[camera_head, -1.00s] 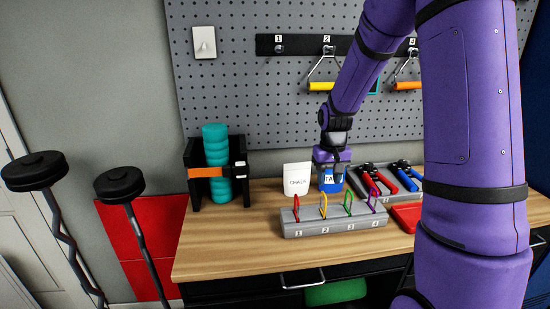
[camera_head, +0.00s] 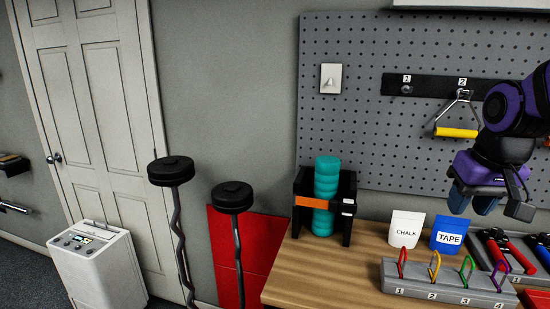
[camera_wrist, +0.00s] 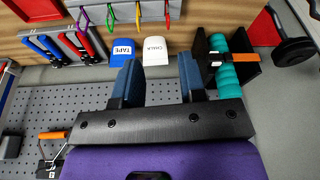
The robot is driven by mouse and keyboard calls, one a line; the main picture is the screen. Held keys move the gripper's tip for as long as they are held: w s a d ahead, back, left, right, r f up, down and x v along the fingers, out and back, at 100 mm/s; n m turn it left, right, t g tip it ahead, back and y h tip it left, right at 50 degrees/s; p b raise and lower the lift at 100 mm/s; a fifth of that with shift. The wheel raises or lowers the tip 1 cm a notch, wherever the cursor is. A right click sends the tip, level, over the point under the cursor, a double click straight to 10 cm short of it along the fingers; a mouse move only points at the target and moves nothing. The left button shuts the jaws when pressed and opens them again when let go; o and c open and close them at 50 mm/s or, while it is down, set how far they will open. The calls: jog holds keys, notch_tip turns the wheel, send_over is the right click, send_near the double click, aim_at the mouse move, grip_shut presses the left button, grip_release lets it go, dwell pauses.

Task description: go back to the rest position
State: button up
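My gripper (camera_head: 472,206) is raised above the bench at the right of the head view. In the wrist view its two blue fingers (camera_wrist: 161,72) stand apart with nothing between them, so it is open and empty. The blue pouch marked TAPE (camera_head: 448,236) stands upright on the bench below the gripper, apart from it. It also shows in the wrist view (camera_wrist: 123,51). The white pouch marked CHALK (camera_head: 405,229) stands just left of it.
The wooden bench (camera_head: 320,277) holds a grey rack of coloured carabiners (camera_head: 440,281), hand grippers in a tray (camera_head: 496,246) and a teal roller in a black stand (camera_head: 347,208). A pegboard (camera_head: 360,130) with hooks is behind. Two upright bars and a white cabinet (camera_head: 98,268) stand left.

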jog(key=s+a+r+t, duration=0.1)
jog(key=s+r, duration=0.1)
jog(key=s, duration=0.4)
jog(key=s+a+r+n+t, duration=0.1)
jog(key=s+a+r, duration=0.1)
jog(key=s, duration=0.4)
jog(key=shift+a, duration=0.3)
jog(key=shift+r, duration=0.1)
